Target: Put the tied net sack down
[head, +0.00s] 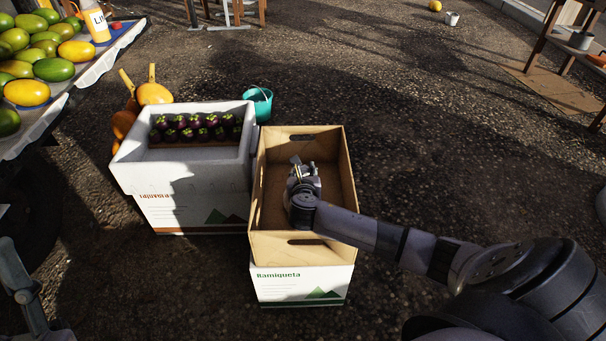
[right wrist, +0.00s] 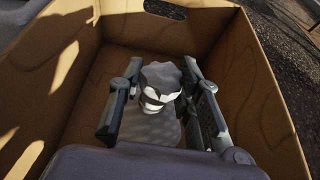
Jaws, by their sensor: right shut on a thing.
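My right gripper (head: 301,172) reaches down into an open brown cardboard box (head: 272,243). In the right wrist view, its two fingers (right wrist: 160,100) are shut on the grey gathered top of the tied net sack (right wrist: 162,76), which has a white and dark band. In the head view the gripper hides most or all of the sack. Part of my left arm or gripper (head: 24,292) shows at the lower left edge; its fingers are unclear.
The box rests on a white printed carton (head: 300,286). To its left is a white crate (head: 185,179) with several dark purple fruits (head: 195,127). A teal bucket (head: 259,104) stands behind. A fruit-laden table (head: 95,66) is at far left. Ground to the right is mostly clear.

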